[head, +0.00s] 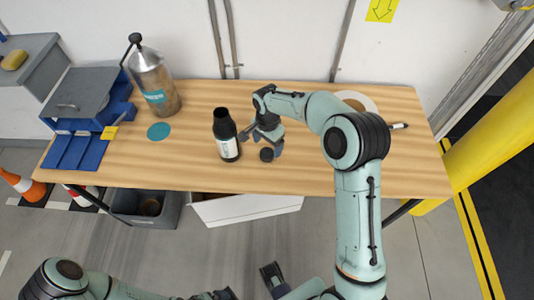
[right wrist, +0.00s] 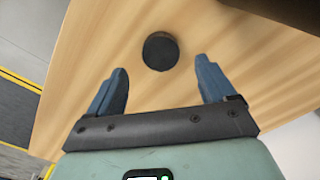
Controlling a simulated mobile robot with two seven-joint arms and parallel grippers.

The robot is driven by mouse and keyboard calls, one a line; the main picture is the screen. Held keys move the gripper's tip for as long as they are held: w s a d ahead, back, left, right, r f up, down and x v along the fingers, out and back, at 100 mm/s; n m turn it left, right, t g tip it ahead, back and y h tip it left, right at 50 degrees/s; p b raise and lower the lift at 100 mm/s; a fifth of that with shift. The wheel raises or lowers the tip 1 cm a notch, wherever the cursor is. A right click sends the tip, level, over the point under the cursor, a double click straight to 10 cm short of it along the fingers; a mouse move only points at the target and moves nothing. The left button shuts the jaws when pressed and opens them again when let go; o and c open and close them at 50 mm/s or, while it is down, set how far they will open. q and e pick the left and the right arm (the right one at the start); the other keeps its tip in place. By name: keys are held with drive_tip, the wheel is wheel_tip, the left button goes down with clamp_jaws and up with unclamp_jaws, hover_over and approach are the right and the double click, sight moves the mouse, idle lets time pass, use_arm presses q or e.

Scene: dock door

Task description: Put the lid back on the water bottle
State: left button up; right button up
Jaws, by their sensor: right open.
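The water bottle (head: 222,128) is dark with a white label and stands upright on the wooden table, its open neck showing no lid. The round black lid (head: 266,155) lies on the table just right of the bottle. My right gripper (head: 262,141) is open and empty, pointing down above the table by the lid. In the right wrist view the lid (right wrist: 160,51) lies just beyond and between the open fingertips (right wrist: 163,72). My left gripper (head: 272,277) is low at the bottom edge, away from the table; its opening is not clear.
A teal disc (head: 159,131) lies by the flask. A marker (head: 398,126) and a roll (head: 357,100) lie at the right. Wood (head: 325,178) is clear along the front edge.

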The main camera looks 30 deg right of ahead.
sight(267, 153)
wheel_tip(267, 153, down, 5)
drive_tip(key=shift+r, duration=0.1)
idle(0.3)
drive_tip(key=c, duration=1.1)
